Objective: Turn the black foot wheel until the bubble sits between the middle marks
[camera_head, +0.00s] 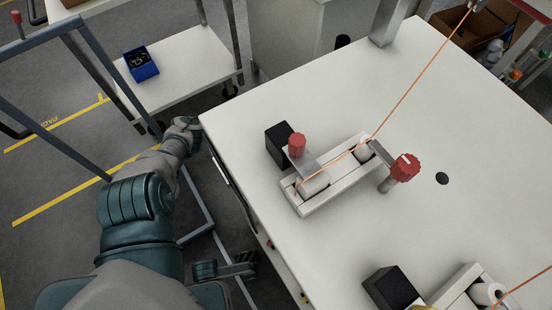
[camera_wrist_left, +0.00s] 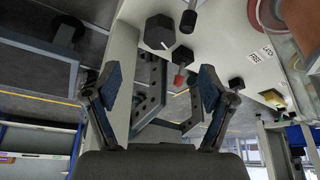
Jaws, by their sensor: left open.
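I cannot identify a bubble vial or its middle marks in either view. I cannot tell which dark part is the black foot wheel; in the left wrist view a black hexagonal piece (camera_wrist_left: 158,32) and a smaller dark knob (camera_wrist_left: 183,54) with a red part (camera_wrist_left: 179,80) show beyond the fingers. My left gripper (camera_wrist_left: 158,85) is open, its two blue-padded fingers wide apart, with nothing held between them. In the head view my left arm reaches up beside the table's left edge, and its fingers cannot be made out. My right gripper is out of view.
The white table (camera_head: 250,100) carries a roller fixture (camera_head: 332,178) with red knobs (camera_head: 405,167) and an orange cord (camera_head: 420,67). A black block (camera_head: 280,145) sits beside it. A blue bin (camera_head: 141,64) stands on a side shelf. The tabletop's upper left is clear.

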